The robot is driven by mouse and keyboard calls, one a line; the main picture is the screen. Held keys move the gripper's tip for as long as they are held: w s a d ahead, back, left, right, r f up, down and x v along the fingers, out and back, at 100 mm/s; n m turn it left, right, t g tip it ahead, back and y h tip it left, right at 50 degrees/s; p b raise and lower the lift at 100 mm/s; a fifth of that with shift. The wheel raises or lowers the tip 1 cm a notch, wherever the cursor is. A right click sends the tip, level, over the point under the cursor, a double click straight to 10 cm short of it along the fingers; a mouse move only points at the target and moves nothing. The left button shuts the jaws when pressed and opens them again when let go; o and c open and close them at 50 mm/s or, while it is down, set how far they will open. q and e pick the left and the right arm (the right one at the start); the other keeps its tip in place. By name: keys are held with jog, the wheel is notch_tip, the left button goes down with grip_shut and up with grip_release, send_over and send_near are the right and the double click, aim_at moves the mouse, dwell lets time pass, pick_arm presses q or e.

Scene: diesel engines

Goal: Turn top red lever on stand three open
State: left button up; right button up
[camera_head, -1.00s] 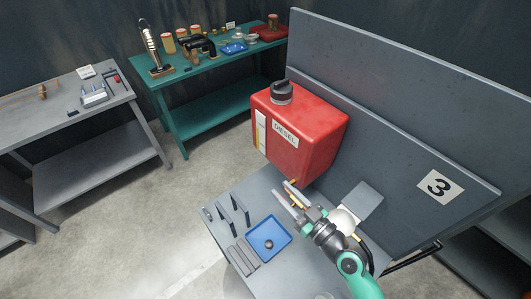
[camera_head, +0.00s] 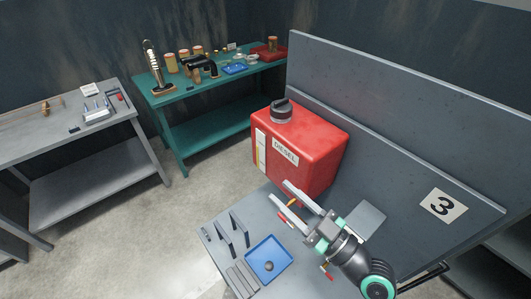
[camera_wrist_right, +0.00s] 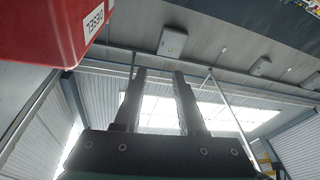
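The red diesel tank (camera_head: 302,145) with a black cap stands at the back of stand three, below the panel bearing the number 3 sign (camera_head: 444,205). My right gripper (camera_head: 278,190) is just in front of the tank's lower part, its two fingers apart. A small brass-coloured piece (camera_head: 294,203) shows between the fingers, and a small red piece (camera_head: 283,217), perhaps a lever, shows beside the nearer finger. I cannot tell whether the fingers touch either. In the right wrist view the fingers (camera_wrist_right: 155,75) are apart with nothing seen between them; the tank (camera_wrist_right: 45,30) is at upper left. My left gripper is out of view.
A blue tray (camera_head: 268,259) with a small round part lies on the stand, beside upright dark brackets (camera_head: 238,229). Another small red piece (camera_head: 326,271) shows under my right arm. A green bench (camera_head: 205,88) and grey bench (camera_head: 60,125) stand further back.

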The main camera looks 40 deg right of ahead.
jog(key=w+a+r+n+y, duration=0.1)
jog(key=r, duration=0.5)
jog(key=w+a+r+n+t+y+p, duration=0.1)
jog(key=a+r, duration=0.1)
jog(key=r, duration=0.4)
jog(key=shift+w+a+n+t+y, duration=0.3)
jog(key=shift+w, duration=0.1)
jog(key=s+a+r+n+t+y, duration=0.1)
jog(key=s+a+r+t, duration=0.2)
jog(key=r, duration=1)
jog(key=s+a+r+t+y, duration=0.2)
jog(key=s+a+r, duration=0.1)
jog(key=r, duration=1)
jog(key=d+r+m+h+p, duration=0.1)
jog(key=r+m+h+p, duration=0.2)
jog(key=r+p, duration=0.7)
jog(key=w+d+r+m+h+p, duration=0.1)
jog(key=d+r+m+h+p, duration=0.1)
jog(key=r+p, duration=0.8)
jog(key=shift+d+m+t+h+p, duration=0.2)
jog(key=shift+m+t+h+p, duration=0.15)
jog(key=shift+m+h, duration=0.25)
jog(key=shift+r, duration=0.1)
